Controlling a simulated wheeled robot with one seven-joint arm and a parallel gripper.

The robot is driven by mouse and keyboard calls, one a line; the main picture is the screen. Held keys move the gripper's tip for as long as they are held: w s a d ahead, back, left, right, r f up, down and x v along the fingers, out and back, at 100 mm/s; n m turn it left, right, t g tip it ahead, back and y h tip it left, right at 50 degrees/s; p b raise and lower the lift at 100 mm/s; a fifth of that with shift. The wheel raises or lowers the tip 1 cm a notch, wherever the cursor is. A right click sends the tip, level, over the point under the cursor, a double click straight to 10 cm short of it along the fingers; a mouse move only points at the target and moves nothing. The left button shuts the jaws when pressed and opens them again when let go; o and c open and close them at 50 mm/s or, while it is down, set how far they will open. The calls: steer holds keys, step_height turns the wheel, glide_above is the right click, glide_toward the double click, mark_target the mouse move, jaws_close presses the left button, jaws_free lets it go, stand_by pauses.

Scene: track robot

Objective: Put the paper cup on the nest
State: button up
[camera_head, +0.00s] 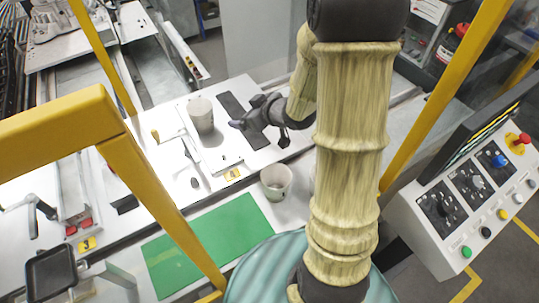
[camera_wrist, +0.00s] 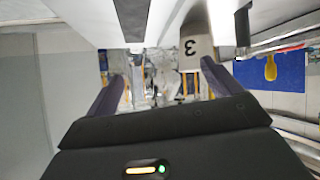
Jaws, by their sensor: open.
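Two pale cups show in the head view. One cup (camera_head: 201,115) stands on the white fixture plate to the left of my gripper. The other cup (camera_head: 276,182), its open top showing, stands nearer, by the green mat's far right corner. I cannot tell from the picture which is the paper cup. The white plate (camera_head: 216,158) may be the nest; I cannot be sure. My gripper (camera_head: 243,124) is over the dark strip, right of the farther cup and apart from both cups. In the wrist view its fingers (camera_wrist: 160,80) are spread, with nothing between them.
A green mat (camera_head: 205,245) lies in front. A yellow frame (camera_head: 110,135) crosses the left, and a button console (camera_head: 470,190) stands at right. A dark tray (camera_head: 52,272) is at lower left.

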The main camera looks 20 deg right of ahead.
steer(key=s+m+g+h, duration=0.4)
steer(key=s+m+g, duration=0.2)
steer(key=s, duration=1.2)
steer(key=shift+d+m+g+h, duration=0.15)
steer(key=shift+m+g+h, duration=0.2)
steer(key=shift+g, duration=0.45)
steer(key=shift+w, duration=0.1)
